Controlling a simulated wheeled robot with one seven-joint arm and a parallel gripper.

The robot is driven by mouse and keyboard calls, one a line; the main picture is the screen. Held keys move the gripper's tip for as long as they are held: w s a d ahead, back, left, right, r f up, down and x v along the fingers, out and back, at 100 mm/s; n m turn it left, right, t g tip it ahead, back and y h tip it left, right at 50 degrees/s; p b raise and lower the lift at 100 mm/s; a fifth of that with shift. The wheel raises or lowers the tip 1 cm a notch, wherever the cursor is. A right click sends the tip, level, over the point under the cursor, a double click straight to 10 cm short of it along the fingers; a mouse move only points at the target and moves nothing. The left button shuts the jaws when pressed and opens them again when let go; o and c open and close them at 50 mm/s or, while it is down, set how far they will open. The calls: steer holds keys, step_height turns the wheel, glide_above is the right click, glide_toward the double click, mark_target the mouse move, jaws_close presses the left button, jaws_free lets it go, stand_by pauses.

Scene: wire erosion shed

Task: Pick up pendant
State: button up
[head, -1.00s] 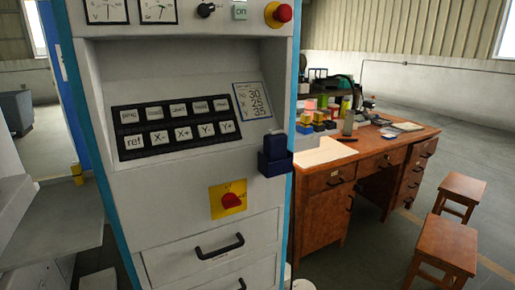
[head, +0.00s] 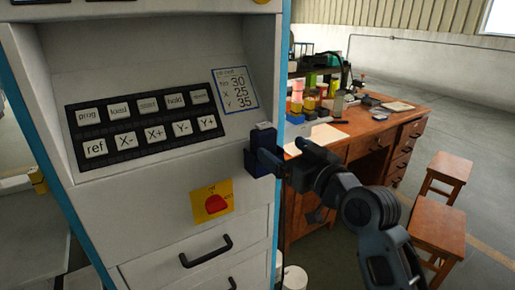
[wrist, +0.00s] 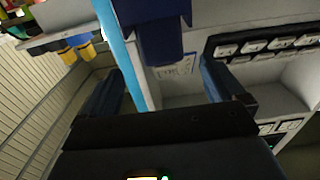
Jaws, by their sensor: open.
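The pendant (head: 263,138) is a small dark blue block standing upright in a wider dark blue holder (head: 252,164) on the right edge of the white machine cabinet. My gripper (head: 268,160) comes in from the right and is close to the pendant and holder, partly covering them. In the wrist view, which looks upside down, the narrow pendant (wrist: 166,50) hangs below the wider holder (wrist: 152,14). It lies sideways between the two spread fingers of my open gripper (wrist: 165,88), ahead of them. I cannot tell whether either finger touches it.
The cabinet has a key panel (head: 148,124), a red knob on a yellow plate (head: 213,203) and drawers with a black handle (head: 206,251). A wooden desk (head: 385,132) with tools stands behind at the right, with two stools (head: 440,228) beside it. Open floor lies farther right.

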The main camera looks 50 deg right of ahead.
mark_target(268, 139)
steer(key=shift+f+p+x, duration=0.15)
steer(key=shift+p+x, duration=0.3)
steer(key=shift+x, duration=1.3)
steer(key=shift+f+p+x, duration=0.15)
steer(key=shift+p+x, duration=0.25)
steer(key=shift+x, duration=1.35)
steer(key=shift+a, duration=0.1)
steer(key=shift+c, duration=0.4)
steer(key=c, duration=1.1)
steer(key=shift+c, duration=0.2)
steer(key=shift+r, duration=0.35)
